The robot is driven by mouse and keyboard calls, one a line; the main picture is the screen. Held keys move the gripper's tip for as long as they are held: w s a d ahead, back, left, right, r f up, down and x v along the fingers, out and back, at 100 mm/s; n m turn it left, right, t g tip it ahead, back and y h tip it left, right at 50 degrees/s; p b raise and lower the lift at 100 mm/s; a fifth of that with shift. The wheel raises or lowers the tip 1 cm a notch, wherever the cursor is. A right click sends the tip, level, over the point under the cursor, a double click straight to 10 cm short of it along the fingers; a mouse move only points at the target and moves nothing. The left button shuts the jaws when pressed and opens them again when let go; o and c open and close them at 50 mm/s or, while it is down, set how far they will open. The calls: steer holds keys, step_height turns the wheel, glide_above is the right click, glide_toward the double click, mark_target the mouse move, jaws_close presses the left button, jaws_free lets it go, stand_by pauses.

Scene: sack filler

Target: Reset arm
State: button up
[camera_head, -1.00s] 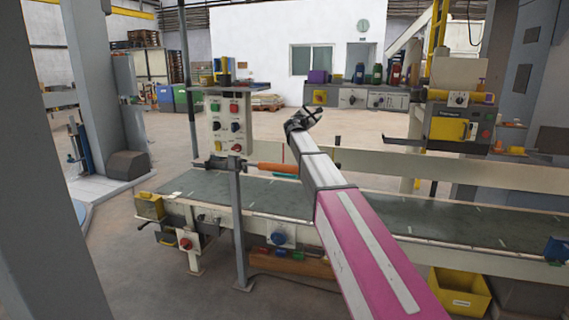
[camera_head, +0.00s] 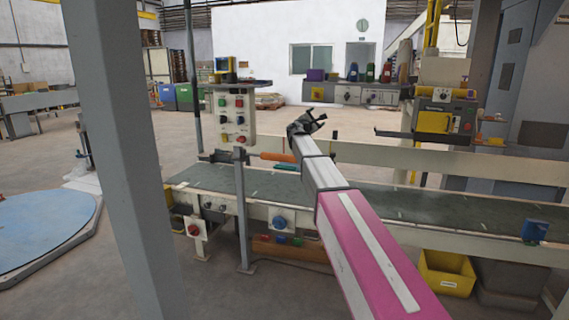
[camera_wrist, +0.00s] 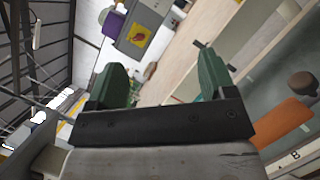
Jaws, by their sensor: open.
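My gripper (camera_head: 312,120) is at the end of my raised pink and silver arm, above the far side of the conveyor (camera_head: 400,201) in the head view. In the wrist view my gripper (camera_wrist: 160,80) shows two green fingers set well apart, with nothing between them. The wrist view is tilted, with the workshop and the roof beams seen at an angle.
A control post (camera_head: 233,117) with coloured buttons stands left of my arm. An orange cylinder (camera_head: 278,157) lies by the rail. A grey pillar (camera_head: 130,150) rises at the left front. A yellow bin (camera_head: 446,272) sits under the conveyor. A blue round platform (camera_head: 45,228) is at left.

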steer(key=s+d+f+m+g+y, duration=0.1)
steer(key=s+d+f+m+g, duration=0.2)
steer(key=s+f, duration=0.5)
steer(key=s+d+f+m+g+y, duration=0.1)
steer(key=s+d+f+m+g, duration=0.3)
steer(key=f, duration=0.8)
steer(key=s+d+f+m+g+y, duration=0.1)
steer(key=s+d+f+m+g, duration=0.15)
steer(key=s+f, duration=0.6)
steer(key=s+a+f+m+g+y, duration=0.2)
steer(key=s+f+m+g+y, duration=0.1)
steer(key=s+f, duration=0.7)
steer(key=s+a+f+m+g+y, duration=0.2)
steer(key=s+f+m+g+y, duration=0.2)
steer(key=s+f, duration=0.6)
steer(key=s+m+y, duration=0.2)
steer(key=s, duration=0.5)
steer(key=shift+a+f, duration=0.3)
steer(key=shift+a, duration=0.05)
